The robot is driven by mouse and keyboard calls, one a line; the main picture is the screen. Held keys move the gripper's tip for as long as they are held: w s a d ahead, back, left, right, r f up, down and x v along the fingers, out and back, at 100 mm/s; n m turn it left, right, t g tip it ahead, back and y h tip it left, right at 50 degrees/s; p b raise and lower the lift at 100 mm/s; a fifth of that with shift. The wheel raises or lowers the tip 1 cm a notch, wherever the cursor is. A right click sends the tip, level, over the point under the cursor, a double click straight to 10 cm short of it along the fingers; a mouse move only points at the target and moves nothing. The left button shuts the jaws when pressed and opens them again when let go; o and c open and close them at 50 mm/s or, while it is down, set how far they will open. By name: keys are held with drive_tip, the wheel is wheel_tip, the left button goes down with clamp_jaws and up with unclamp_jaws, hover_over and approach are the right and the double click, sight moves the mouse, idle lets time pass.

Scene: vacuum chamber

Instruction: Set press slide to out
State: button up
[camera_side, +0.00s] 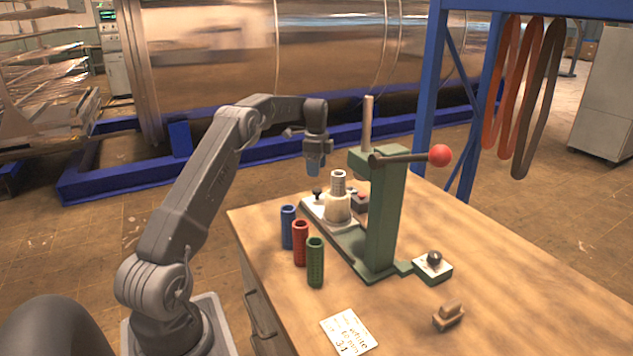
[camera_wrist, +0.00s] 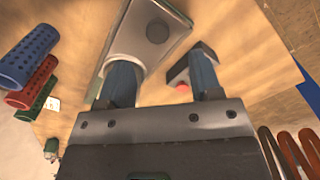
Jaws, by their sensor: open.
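The green press (camera_side: 385,215) stands on the wooden table, with a lever ending in a red ball. Its pale slide plate (camera_side: 312,207) carries a cream holder (camera_side: 338,209) with a ribbed metal piece on top. The holder appears left of the ram, not squarely under it. A dark round knob (camera_side: 317,192) stands at the plate's far end; in the wrist view the knob (camera_wrist: 157,32) lies beyond the fingertips. My gripper (camera_side: 313,170) is open and empty, above the knob end; in the wrist view its blue fingers (camera_wrist: 162,62) partly cover the holder (camera_wrist: 128,62).
Blue (camera_side: 288,227), red (camera_side: 300,243) and green (camera_side: 316,262) perforated sleeves stand left of the press. A dark box with a red button (camera_side: 360,200) sits behind the holder. A black-knobbed box (camera_side: 433,266), a brush-like block (camera_side: 449,316) and a card (camera_side: 349,332) lie nearer.

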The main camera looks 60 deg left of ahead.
wheel_tip(320, 180, up, 6)
drive_tip(key=shift+r, duration=0.25)
idle(0.4)
drive_tip(key=s+d+r+n+t, duration=0.15)
drive_tip(key=d+r, duration=0.25)
drive_tip(key=d, duration=0.5)
drive_tip(key=s+d+r+n+y, duration=0.1)
drive_tip(key=s+d+r, duration=0.3)
drive_tip(key=d, duration=0.5)
drive_tip(key=s+d+r+n+t, duration=0.1)
drive_tip(key=d+r+n, duration=0.1)
drive_tip(key=d+r, duration=0.5)
drive_tip(key=s+d+f+n+t, duration=0.1)
drive_tip(key=s+d+f, duration=0.2)
drive_tip(key=s+d, duration=0.2)
drive_tip(key=s+d+f+n+t, duration=0.1)
drive_tip(key=s+d+f+n, duration=0.1)
drive_tip(key=s+d, duration=0.4)
drive_tip(key=s+d+f+n+t+h, duration=0.1)
drive_tip(key=s+d+f, duration=0.3)
drive_tip(key=s, duration=0.5)
drive_tip(key=shift+d, duration=0.85)
